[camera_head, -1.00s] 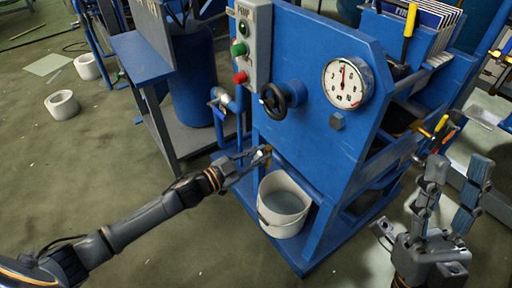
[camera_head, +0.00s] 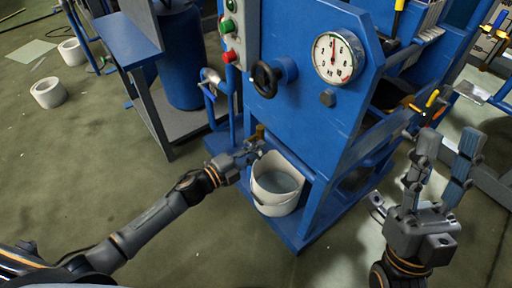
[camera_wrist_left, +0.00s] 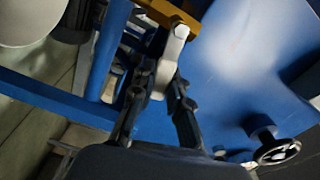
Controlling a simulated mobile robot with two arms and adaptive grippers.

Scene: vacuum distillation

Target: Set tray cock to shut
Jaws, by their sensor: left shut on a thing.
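The tray cock (camera_head: 260,131) is a small brass-yellow fitting low on the front of the blue panel, just above the white bucket (camera_head: 277,186). In the left wrist view its yellow body (camera_wrist_left: 168,14) shows at the top, with a pale grey lever (camera_wrist_left: 172,48) coming down from it. My left gripper (camera_head: 256,148) is at the cock; in the left wrist view its dark fingers (camera_wrist_left: 160,88) lie on both sides of the lever and are shut on it. In the head view the gripper partly hides the cock. My right gripper (camera_head: 447,150) is open and empty at the right, away from the cock.
Above the cock are a black handwheel (camera_head: 265,79), a round gauge (camera_head: 338,57) and a button box (camera_head: 233,30). A blue pipe (camera_head: 211,100) stands left of the panel. Tools (camera_head: 432,101) lie at the right.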

